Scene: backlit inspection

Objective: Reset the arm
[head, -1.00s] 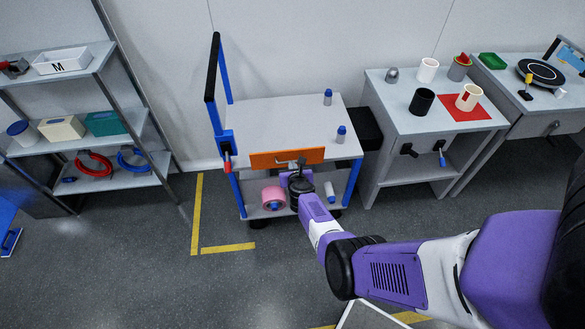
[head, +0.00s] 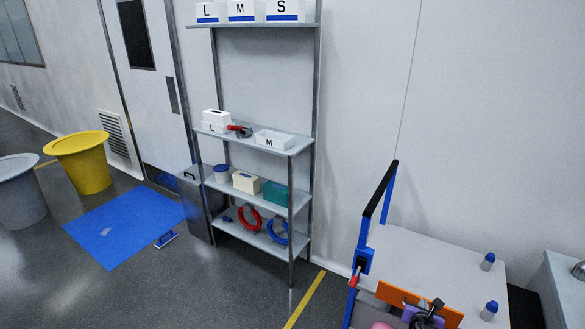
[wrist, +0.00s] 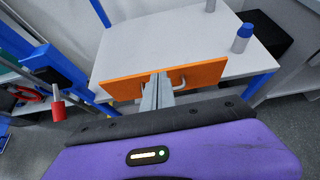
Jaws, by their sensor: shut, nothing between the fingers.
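My gripper shows in the wrist view (wrist: 158,92) with its two grey fingers together and nothing between them. It is in front of the orange drawer front (wrist: 200,75) of a cart, close to its metal handle (wrist: 180,88); I cannot tell whether it touches. In the head view, the orange drawer front (head: 392,296) is at the lower right, with the dark wrist end of my arm (head: 426,314) before it. My fingertips are not clear in the head view.
The cart's grey top (head: 430,260) carries two blue-capped bottles (head: 488,261) and has a black-topped push handle (head: 380,190). A shelf rack (head: 262,185) with bins, boxes and rings stands left. A blue mat (head: 125,226) and yellow bin (head: 80,160) are farther left.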

